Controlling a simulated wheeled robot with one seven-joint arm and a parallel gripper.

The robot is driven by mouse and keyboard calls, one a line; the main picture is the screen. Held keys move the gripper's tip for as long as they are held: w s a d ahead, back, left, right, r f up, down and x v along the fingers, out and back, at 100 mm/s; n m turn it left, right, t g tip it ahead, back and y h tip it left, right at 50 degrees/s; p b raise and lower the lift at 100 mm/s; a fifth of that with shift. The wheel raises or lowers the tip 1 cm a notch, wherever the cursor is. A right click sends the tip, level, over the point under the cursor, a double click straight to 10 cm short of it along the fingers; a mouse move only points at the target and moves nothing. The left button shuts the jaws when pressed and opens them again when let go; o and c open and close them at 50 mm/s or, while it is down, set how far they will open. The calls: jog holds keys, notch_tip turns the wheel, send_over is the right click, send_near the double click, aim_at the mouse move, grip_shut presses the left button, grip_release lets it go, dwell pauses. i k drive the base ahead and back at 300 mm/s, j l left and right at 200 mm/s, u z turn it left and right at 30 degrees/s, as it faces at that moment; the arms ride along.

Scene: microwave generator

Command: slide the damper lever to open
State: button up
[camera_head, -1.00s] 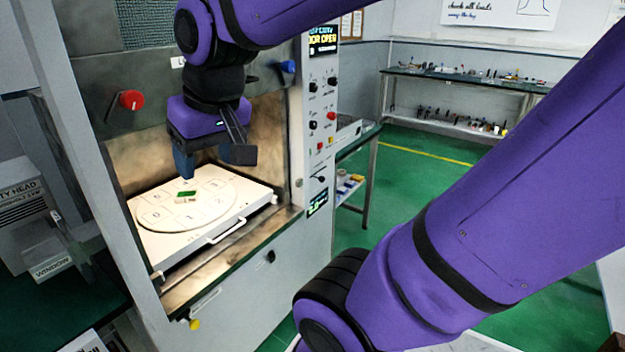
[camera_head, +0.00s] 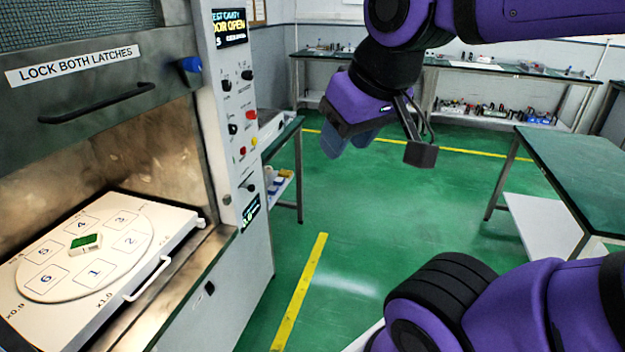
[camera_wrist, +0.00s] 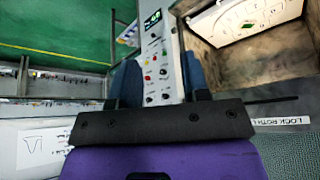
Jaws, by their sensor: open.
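My gripper (camera_head: 349,140) hangs over the floor to the right of the generator, empty and apart from it. In the wrist view its two blue fingers (camera_wrist: 160,82) stand wide apart, with the control panel (camera_wrist: 160,60) showing between them. In the head view the control panel (camera_head: 235,110) carries dark knobs, red buttons and a screen reading "DOOR OPEN". I cannot tell which part is the damper lever. A dark knob (camera_head: 252,187) sits low on the panel.
The open chamber holds a white tray (camera_head: 185,222) with a numbered turntable (camera_head: 62,284) and a small green piece (camera_head: 85,242). A blue latch (camera_head: 189,65) sits at the chamber's upper right. Green tables (camera_head: 590,160) stand right. The floor (camera_head: 350,230) between is clear.

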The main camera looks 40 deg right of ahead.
aim_at(251, 188)
jog(key=i+j+z, duration=0.4)
jog(key=j, duration=0.15)
jog(key=i+j+z, duration=0.2)
jog(key=j+z, duration=0.25)
jog(key=j, duration=0.15)
